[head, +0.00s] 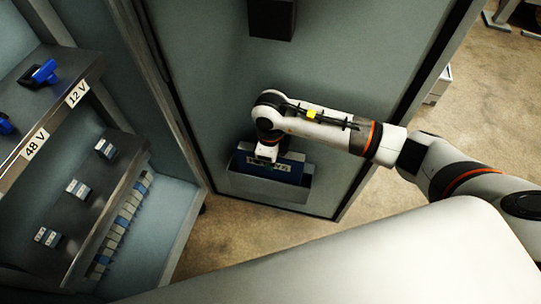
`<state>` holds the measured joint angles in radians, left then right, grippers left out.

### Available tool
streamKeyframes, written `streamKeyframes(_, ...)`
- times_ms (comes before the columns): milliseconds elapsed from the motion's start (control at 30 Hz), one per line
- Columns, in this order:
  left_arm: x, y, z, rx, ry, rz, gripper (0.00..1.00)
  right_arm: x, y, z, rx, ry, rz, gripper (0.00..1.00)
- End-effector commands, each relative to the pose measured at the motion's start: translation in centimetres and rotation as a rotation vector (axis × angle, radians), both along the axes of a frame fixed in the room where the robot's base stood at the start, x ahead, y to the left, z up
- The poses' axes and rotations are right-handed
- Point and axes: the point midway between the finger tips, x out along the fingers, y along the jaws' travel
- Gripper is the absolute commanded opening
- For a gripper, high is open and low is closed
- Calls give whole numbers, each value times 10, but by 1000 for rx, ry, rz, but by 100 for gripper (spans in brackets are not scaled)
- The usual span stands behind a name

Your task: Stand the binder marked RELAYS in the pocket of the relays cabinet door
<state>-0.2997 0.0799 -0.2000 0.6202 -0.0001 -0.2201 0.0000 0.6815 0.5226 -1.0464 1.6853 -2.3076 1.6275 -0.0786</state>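The grey door pocket (262,187) is fixed low on the relays cabinet door (213,85). A blue binder (297,171) stands in the pocket, its upper part showing above the front wall. A pale label with dark letters faces up on it; the gripper partly covers it and the word is hard to read. My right gripper (266,152) points down at the binder's left part, touching or just above it. Its fingertips are too small and hidden to tell whether they hold the binder. My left gripper is out of view.
On the left, cabinet shelves marked 12 V (77,93) and 48 V (35,144) hold small relay blocks (78,189) and a blue-and-black item (39,74). A dark box (272,17) sits higher on the door. Bare floor (225,237) lies below the door.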

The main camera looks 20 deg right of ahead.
Motion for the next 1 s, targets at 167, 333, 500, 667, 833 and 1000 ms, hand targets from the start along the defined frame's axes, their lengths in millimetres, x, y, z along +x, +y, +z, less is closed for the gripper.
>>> streamKeyframes(167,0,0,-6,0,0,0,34,1,0,-6,0,-1,0,0)
streamKeyframes(333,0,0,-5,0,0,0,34,0,0,-5,0,-1,0,49)
streamKeyframes(500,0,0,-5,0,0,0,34,0,0,-6,0,0,0,54)
streamKeyframes(667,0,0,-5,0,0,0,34,0,0,-6,-1,1,0,54)
streamKeyframes(833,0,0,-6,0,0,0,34,1,0,12,0,-4,0,54)
streamKeyframes(1000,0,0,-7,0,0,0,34,1,0,48,0,-7,1,54)
